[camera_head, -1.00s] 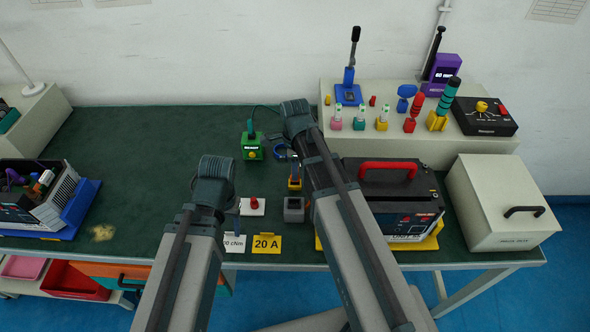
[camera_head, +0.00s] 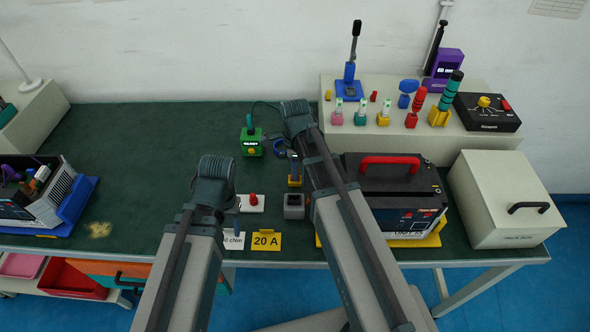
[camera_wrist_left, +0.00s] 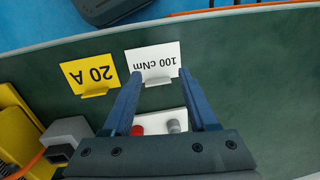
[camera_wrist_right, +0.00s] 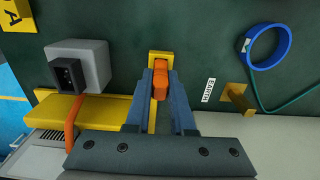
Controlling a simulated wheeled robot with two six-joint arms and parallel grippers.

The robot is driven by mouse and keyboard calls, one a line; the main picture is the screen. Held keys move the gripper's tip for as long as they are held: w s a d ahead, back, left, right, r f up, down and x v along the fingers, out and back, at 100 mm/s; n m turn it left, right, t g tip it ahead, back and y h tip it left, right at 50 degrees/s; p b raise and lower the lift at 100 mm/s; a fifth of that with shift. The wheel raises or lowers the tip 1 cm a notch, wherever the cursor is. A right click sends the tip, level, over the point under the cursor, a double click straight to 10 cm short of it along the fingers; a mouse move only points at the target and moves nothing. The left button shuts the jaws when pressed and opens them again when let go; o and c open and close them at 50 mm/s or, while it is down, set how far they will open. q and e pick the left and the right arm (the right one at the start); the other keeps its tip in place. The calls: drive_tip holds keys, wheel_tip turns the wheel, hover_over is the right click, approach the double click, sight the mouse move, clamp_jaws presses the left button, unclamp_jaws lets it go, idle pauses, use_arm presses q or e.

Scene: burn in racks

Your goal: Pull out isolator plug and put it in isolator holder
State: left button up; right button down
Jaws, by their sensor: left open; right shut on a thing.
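An orange plug (camera_wrist_right: 162,83), which looks like the isolator plug, sits between the fingers of my right gripper (camera_wrist_right: 161,76). The gripper is shut on it, directly over a yellow block (camera_wrist_right: 159,60), which looks like the isolator holder. I cannot tell how deep the plug sits in it. The yellow block also shows in the head view (camera_head: 294,182). A grey box (camera_wrist_right: 98,62) with a black socket stands beside it; it also shows in the head view (camera_head: 293,207). My left gripper (camera_wrist_left: 154,82) is open and empty above a white plate (camera_wrist_left: 155,120) with red and grey knobs.
A yellow "20 A" card (camera_head: 267,241) and a white "100 cNm" card (camera_wrist_left: 152,62) stand at the front edge. A blue ring (camera_wrist_right: 266,47) on a green cable lies near an earth bracket. A black instrument (camera_head: 390,190) is right of my right arm. The left-middle table is clear.

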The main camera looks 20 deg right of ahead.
use_arm(q)
drive_tip(key=shift+f, duration=0.15)
use_arm(e)
drive_tip(key=shift+f, duration=0.15)
drive_tip(key=c, duration=0.7)
unclamp_jaws()
use_arm(q)
wheel_tip(320, 180, up, 14)
drive_tip(key=p, duration=1.3)
drive_tip(key=shift+p, duration=0.35)
use_arm(e)
wheel_tip(320, 180, up, 14)
drive_tip(key=shift+f, duration=0.1)
use_arm(q)
drive_tip(key=shift+f, duration=0.15)
use_arm(e)
drive_tip(key=s+a+n, duration=0.3)
drive_tip(key=s+n, duration=0.1)
drive_tip(key=n, duration=0.4)
drive_tip(key=s+a+n, duration=0.4)
drive_tip(key=s+n, duration=0.1)
drive_tip(key=n, duration=0.3)
drive_tip(key=s+a+n+h, duration=0.1)
drive_tip(key=s+a+n, duration=0.2)
drive_tip(key=n, duration=0.6)
drive_tip(key=shift+s+a, duration=0.25)
drive_tip(key=shift+s, duration=0.9)
